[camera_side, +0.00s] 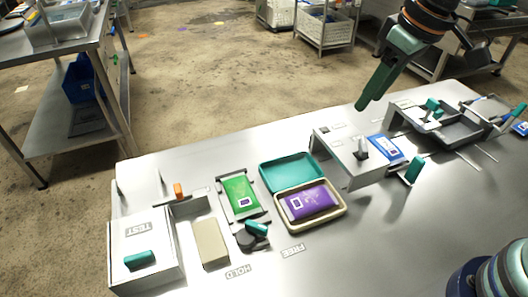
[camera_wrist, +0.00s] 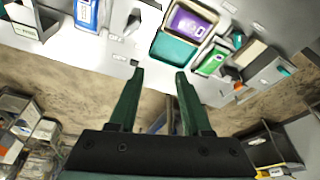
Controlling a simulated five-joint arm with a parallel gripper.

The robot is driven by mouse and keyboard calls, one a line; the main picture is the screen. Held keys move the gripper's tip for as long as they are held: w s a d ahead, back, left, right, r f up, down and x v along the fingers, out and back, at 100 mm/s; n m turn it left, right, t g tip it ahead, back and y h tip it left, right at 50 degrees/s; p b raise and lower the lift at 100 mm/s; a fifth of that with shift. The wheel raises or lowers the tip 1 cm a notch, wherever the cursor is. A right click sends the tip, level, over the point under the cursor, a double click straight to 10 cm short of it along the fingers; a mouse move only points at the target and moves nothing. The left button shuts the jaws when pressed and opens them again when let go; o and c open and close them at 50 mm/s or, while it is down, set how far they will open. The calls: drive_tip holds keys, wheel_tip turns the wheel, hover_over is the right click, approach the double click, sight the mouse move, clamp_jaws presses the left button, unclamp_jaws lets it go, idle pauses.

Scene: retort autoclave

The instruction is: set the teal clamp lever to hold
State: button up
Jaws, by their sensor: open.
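The teal clamp lever (camera_side: 257,229) sits on a dark round base beside the front end of a green pouch (camera_side: 240,194). Its handle lies to the upper right of the base. The HOLD label (camera_side: 238,271) is in front of it and to the left, and the FREE label (camera_side: 292,250) to the right. The lever also shows small in the wrist view (camera_wrist: 238,38), and I cannot tell its exact setting.
An open case with a teal lid (camera_side: 290,170) holds a purple pouch (camera_side: 310,201) right of the lever. A tan block (camera_side: 210,243) and a white TEST box (camera_side: 142,250) stand left. A grey stand (camera_side: 340,165) with a blue pouch (camera_side: 387,150) is farther right. The front middle is clear.

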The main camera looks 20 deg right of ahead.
drive_tip(key=a+f+n+g, duration=0.2)
drive_tip(key=a+f+n, duration=0.1)
drive_tip(key=a, duration=0.8)
drive_tip(key=n+g+h, duration=0.1)
drive_tip(key=n, duration=0.1)
approach(256, 225)
wheel_tip(256, 225, down, 9)
drive_tip(key=shift+w+r, duration=0.15)
drive_tip(key=shift+r, duration=0.05)
clamp_jaws()
